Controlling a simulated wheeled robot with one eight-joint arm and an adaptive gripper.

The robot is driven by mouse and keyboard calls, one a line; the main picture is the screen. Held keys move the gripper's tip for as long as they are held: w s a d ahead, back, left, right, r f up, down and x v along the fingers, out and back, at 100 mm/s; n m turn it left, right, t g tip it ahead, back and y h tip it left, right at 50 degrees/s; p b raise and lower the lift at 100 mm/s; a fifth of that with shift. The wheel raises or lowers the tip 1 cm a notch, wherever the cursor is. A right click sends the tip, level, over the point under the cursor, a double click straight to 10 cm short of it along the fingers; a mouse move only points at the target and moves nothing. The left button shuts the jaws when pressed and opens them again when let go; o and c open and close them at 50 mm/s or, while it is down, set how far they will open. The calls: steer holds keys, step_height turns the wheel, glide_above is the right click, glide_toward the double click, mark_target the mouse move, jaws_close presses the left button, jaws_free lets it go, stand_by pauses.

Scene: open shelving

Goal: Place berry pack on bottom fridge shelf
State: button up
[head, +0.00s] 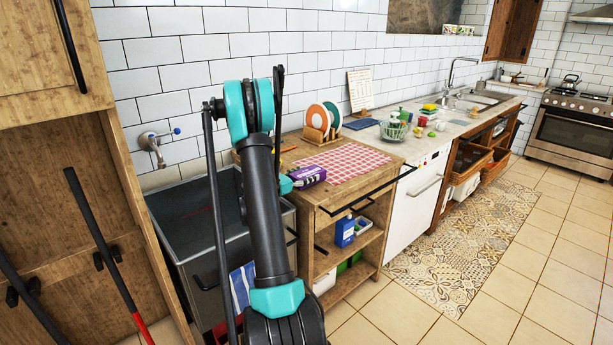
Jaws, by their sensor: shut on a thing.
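A purple pack (311,175) with white and yellow on it, likely the berry pack, shows at the left edge of the wooden counter, beside the red checked cloth. My gripper (293,180) is at the pack's left end and is shut on it. My arm's dark links hide most of the gripper, and its fingers are hard to make out. I cannot tell whether the pack touches the counter or is held just above it. No fridge or fridge shelf can be made out in the head view.
The wooden counter holds the checked cloth (347,164) and a rack with plates (323,122). A dark metal basin (190,222) stands left of it. A wooden cabinet (62,165) with poles is at far left. The tiled floor (480,318) at right is clear.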

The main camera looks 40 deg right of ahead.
steer(key=shift+f, duration=0.1)
steer(key=o, duration=1.4)
steer(key=shift+f, duration=0.1)
steer(key=shift+c, duration=0.2)
steer(key=shift+o, duration=1.1)
